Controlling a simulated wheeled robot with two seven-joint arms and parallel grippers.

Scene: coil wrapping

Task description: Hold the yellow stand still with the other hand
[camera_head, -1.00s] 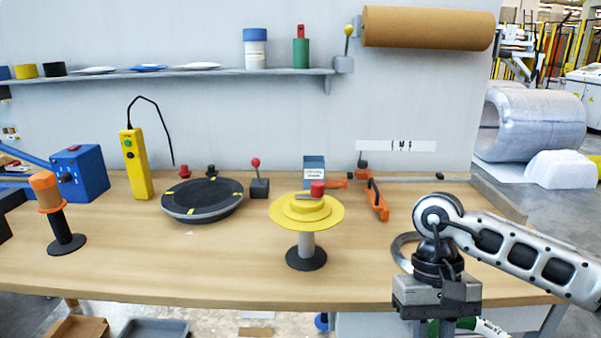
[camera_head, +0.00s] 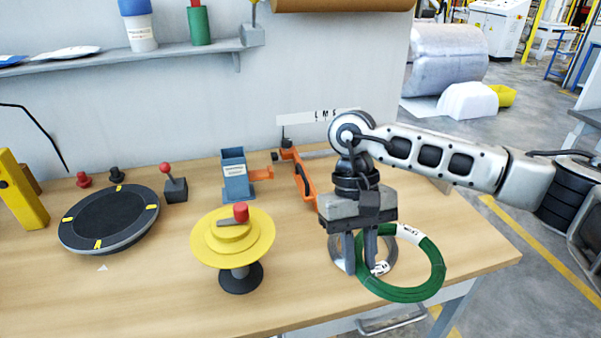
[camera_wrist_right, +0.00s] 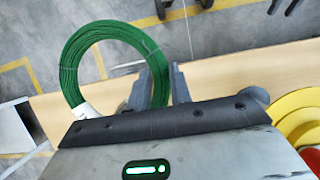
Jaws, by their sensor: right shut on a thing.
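The yellow stand (camera_head: 255,250) has a stepped round yellow top with a red knob, on a short post and a black round base. It stands upright on the table, left of my right gripper. Part of its yellow top shows at the right edge of the right wrist view (camera_wrist_right: 296,112). My right gripper (camera_head: 361,266) points down, apart from the stand. It is shut on a green coil (camera_head: 432,258) with a white label, which also shows in the right wrist view (camera_wrist_right: 70,62). My left gripper is not in view.
A grey coil (camera_head: 337,262) lies on the table behind the right fingers. A black turntable (camera_head: 108,216) is at the left. A blue dispenser (camera_head: 236,182) and an orange tool (camera_head: 303,180) stand behind the yellow stand. The table's front right edge is close to the green coil.

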